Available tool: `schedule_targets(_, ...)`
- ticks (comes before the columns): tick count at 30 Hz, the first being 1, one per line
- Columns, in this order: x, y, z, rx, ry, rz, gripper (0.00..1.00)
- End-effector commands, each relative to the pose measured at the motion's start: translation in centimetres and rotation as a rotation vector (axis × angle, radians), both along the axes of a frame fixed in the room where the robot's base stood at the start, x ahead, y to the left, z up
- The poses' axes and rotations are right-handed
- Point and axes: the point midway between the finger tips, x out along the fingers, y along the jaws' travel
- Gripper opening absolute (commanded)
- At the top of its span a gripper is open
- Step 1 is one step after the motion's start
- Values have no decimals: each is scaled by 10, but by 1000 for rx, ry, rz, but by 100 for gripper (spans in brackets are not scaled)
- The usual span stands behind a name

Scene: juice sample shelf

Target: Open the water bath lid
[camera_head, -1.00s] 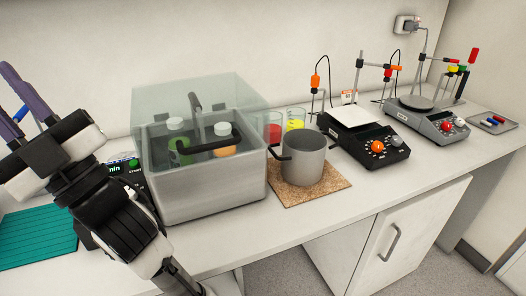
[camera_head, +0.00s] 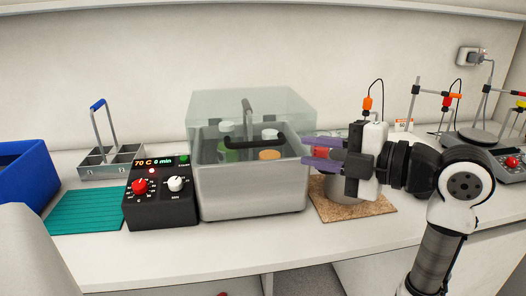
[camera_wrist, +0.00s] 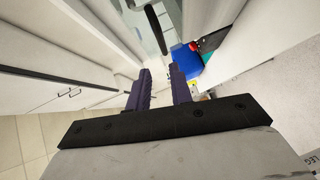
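The water bath (camera_head: 250,190) is a grey tank in the middle of the bench. Its clear lid (camera_head: 282,102) stands over the tank and appears closed. A black handle bar (camera_head: 276,144) runs across the lid's front. Bottles with green and orange contents show inside. My gripper (camera_head: 311,152) is at the tank's right side, its purple fingers pointing left toward the lid. The fingers are apart and empty, as the wrist view (camera_wrist: 160,72) also shows. A black bar (camera_wrist: 155,28), probably the handle, lies beyond the fingertips there. Contact with the lid cannot be told.
A black control box (camera_head: 160,207) reading 70 C stands left of the tank. A teal mat (camera_head: 85,211), a grey rack (camera_head: 112,168) and a blue bin (camera_head: 27,178) are farther left. A cork mat (camera_head: 372,207) with a grey pot lies beneath my gripper.

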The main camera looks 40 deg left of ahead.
Motion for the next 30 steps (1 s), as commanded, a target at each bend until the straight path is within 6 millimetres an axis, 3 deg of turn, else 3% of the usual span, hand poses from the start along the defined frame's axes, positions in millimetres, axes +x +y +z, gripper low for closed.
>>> schedule_targets(5, -3, 9, -3, -14, -15, 16, 22)
schedule_targets(21, -12, 113, -18, -13, -11, 14, 22)
schedule_targets(30, -13, 133, -22, -13, -12, 11, 22)
